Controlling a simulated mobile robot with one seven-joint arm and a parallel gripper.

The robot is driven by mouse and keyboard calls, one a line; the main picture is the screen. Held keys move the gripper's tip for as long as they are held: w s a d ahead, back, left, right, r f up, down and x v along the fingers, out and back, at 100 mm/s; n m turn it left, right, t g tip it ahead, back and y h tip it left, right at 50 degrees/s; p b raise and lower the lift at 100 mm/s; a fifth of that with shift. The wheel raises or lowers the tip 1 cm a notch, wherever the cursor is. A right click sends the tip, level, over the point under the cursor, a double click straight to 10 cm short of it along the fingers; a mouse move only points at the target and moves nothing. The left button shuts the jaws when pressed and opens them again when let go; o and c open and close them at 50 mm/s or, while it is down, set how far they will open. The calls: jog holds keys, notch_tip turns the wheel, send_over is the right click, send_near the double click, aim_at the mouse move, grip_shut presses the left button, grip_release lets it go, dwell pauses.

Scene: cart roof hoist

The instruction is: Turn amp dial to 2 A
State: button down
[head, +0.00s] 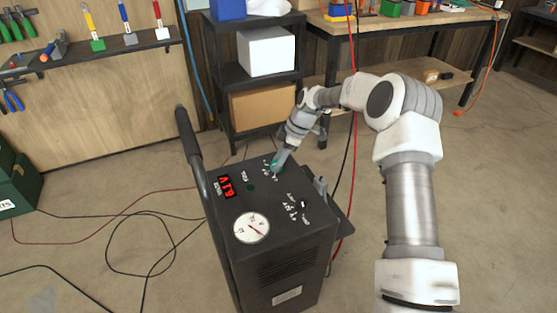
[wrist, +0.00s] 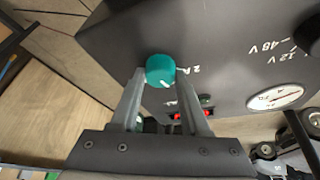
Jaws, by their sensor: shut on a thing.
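The amp dial is a teal knob (wrist: 160,68) on the top panel of the dark cart (head: 285,262). A white mark on the knob shows at its lower right in the wrist view. A "2 A" label (wrist: 196,70) is printed just right of the knob there. My gripper (wrist: 160,82) has one finger on each side of the knob and is shut on it. In the head view my gripper (head: 278,163) reaches down to the panel's far edge, and only a little teal shows. Other amp labels are too small to read or hidden.
The cart's handle (head: 195,165) rises at left. Cables lie on the floor. A shelf (head: 223,85) stands behind.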

jog(key=n+g, duration=0.1)
jog(key=n, duration=0.2)
jog(key=shift+w+n, duration=0.1)
jog(key=shift+n, duration=0.2)
jog(key=shift+n+g+h+p, duration=0.45)
jog(key=shift+n+g, duration=0.35)
jog(key=shift+n, duration=0.9)
jog(key=shift+c, duration=1.9)
grip_release()
jog(key=shift+w, duration=0.1)
